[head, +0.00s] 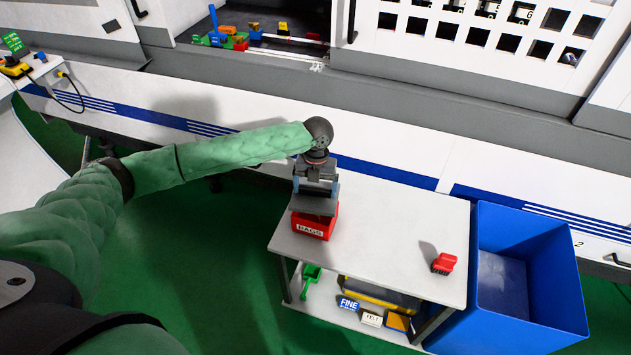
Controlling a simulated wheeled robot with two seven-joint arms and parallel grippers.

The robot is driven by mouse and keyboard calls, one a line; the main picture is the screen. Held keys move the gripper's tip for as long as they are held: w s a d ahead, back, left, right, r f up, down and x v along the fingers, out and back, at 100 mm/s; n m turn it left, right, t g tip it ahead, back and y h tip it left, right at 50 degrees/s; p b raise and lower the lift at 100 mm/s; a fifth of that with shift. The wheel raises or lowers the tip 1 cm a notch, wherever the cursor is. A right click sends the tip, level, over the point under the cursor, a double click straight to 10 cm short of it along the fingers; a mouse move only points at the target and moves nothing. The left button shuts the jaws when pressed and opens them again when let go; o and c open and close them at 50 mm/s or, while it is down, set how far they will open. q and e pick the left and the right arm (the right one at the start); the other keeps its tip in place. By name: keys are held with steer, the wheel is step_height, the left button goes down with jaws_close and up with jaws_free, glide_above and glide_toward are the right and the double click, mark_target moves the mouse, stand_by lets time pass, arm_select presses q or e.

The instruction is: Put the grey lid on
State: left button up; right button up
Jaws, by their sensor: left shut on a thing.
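The grey lid (313,206) is held by my left gripper (316,188), which is shut on it and points down. The lid is over the back part of a small red box (319,224) with a white label reading RAGS. The box stands on the white table top near its left end. The lid hides much of the box's opening, and I cannot tell whether lid and box touch. My right gripper is not in view.
The white table (385,225) has free room in its middle. A small red object (443,263) lies near its right end. A large blue bin (530,290) stands at its right. A lower shelf holds several items, including a green scoop (310,280). A white machine (400,160) runs behind.

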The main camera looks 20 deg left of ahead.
mark_target(316, 196)
arm_select(q)
steer(key=shift+w+r+m, duration=0.1)
steer(key=shift+w+m, duration=0.1)
steer(key=shift+m, duration=0.7)
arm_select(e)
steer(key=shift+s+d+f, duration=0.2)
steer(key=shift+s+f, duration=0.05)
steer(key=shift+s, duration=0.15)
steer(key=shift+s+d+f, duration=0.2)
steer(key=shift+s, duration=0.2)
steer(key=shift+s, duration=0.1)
arm_select(q)
steer(key=shift+r+p, duration=0.1)
steer(key=shift+p, duration=0.35)
steer(key=shift+f, duration=0.35)
step_height(316, 196, down, 2)
steer(key=shift+b, duration=0.4)
steer(key=shift+f, duration=0.65)
steer(key=shift+f+b, duration=0.35)
steer(key=shift+f, duration=0.25)
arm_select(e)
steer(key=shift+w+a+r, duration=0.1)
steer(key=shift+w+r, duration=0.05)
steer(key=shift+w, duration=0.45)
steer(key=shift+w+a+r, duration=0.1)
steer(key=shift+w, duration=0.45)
